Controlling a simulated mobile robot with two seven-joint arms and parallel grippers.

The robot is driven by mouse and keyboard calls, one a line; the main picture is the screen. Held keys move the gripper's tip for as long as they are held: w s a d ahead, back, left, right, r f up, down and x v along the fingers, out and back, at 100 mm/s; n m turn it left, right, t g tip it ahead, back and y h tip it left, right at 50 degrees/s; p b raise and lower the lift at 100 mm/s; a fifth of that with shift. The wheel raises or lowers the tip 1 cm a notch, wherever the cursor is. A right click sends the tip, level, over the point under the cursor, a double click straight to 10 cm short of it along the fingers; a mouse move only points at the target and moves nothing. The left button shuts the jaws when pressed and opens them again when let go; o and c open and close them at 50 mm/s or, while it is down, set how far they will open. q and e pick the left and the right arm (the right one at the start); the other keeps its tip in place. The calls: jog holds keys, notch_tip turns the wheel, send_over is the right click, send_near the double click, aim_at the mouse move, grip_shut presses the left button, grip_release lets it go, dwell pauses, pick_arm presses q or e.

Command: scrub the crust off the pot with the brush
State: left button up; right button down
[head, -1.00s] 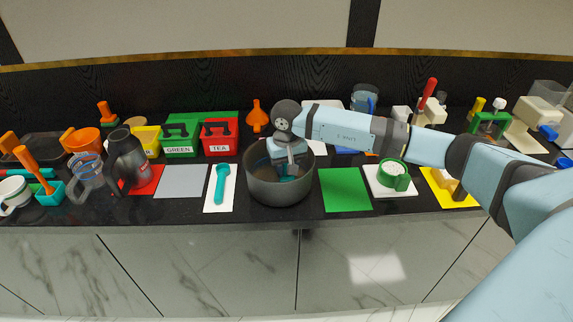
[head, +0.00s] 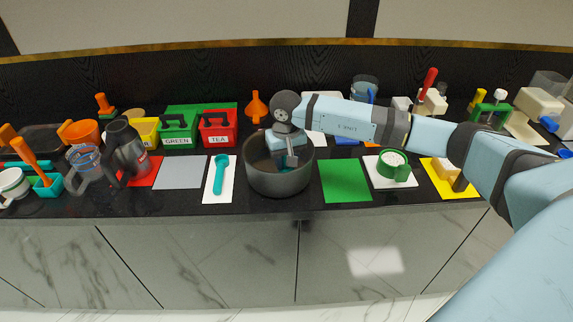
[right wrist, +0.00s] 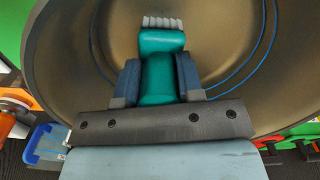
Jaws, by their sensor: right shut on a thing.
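The pot (head: 279,181) is a wide dark grey vessel on the counter, in the middle of the head view. Its brownish inner wall (right wrist: 235,45) fills much of the right wrist view. My right gripper (head: 287,160) reaches down inside the pot. In the right wrist view my right gripper (right wrist: 158,88) is shut on the teal handle of the brush (right wrist: 160,45), whose pale bristles point toward the pot's inside. I cannot tell whether the bristles touch the pot. No distinct crust can be made out. My left gripper is out of view.
A teal spoon on a white mat (head: 210,192) lies left of the pot, and an empty green mat (head: 345,181) lies right. Green and red tea boxes (head: 218,130) and an orange funnel (head: 256,104) stand behind. A green-ringed round item (head: 393,166) sits farther right.

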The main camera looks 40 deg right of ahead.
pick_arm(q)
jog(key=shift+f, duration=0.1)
pick_arm(e)
jog(key=shift+s+a, duration=0.4)
jog(key=shift+s, duration=0.35)
pick_arm(q)
jog(key=shift+p, duration=0.35)
pick_arm(e)
jog(key=shift+s+a+r, duration=0.1)
jog(key=shift+s+a, duration=0.5)
jog(key=shift+s, duration=0.35)
